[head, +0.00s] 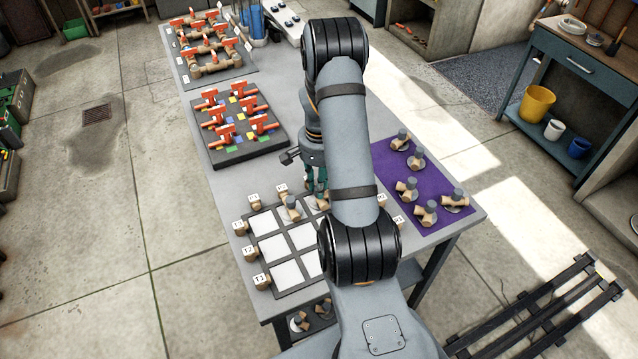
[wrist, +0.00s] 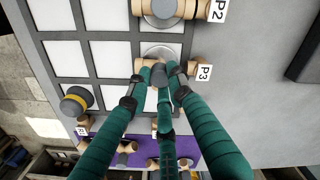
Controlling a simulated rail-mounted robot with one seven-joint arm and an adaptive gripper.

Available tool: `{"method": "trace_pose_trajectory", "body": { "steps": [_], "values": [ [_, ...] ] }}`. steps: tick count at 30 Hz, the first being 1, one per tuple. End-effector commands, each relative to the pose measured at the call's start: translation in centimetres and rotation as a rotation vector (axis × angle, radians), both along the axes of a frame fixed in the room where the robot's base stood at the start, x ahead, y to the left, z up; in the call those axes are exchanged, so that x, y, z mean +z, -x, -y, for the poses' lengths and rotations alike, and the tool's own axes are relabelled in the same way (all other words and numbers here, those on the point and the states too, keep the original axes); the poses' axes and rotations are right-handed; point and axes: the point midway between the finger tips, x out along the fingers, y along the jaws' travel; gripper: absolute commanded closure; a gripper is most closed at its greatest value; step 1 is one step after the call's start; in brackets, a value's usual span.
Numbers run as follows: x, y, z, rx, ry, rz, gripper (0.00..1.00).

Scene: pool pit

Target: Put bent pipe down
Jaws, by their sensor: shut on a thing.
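My gripper (wrist: 160,82) has green fingers closed around a tan bent pipe with a grey end (wrist: 158,73), over a white cell of the gridded board (wrist: 112,64). A pale round disc (wrist: 158,51) shows beside the pipe, close to the P3 label. I cannot tell whether the pipe touches the board. In the head view my gripper (head: 318,188) is at the board's far edge, and my arm hides much of the board and most of the held pipe. Another bent pipe (head: 290,208) stands on the neighbouring cell by the P2 label (wrist: 218,9).
A grey-topped piece with a yellow band (wrist: 76,100) is on the board's other side. Several bent pipes rest on the purple mat (head: 432,180). A dark tray with red-handled parts (head: 238,152) and a pipe assembly (head: 208,50) stand behind. Left board cells (head: 271,248) are empty.

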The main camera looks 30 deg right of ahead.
Motion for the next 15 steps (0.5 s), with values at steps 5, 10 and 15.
{"method": "trace_pose_trajectory", "body": {
  "steps": [5, 10, 15],
  "values": [
    [-0.28, -0.02, 0.02, 0.000, 0.001, 0.001, 0.77],
    [-0.25, -0.02, 0.02, 0.000, 0.000, 0.000, 0.67],
    [-0.24, -0.01, 0.03, 0.000, 0.000, 0.000, 0.61]
  ]
}}
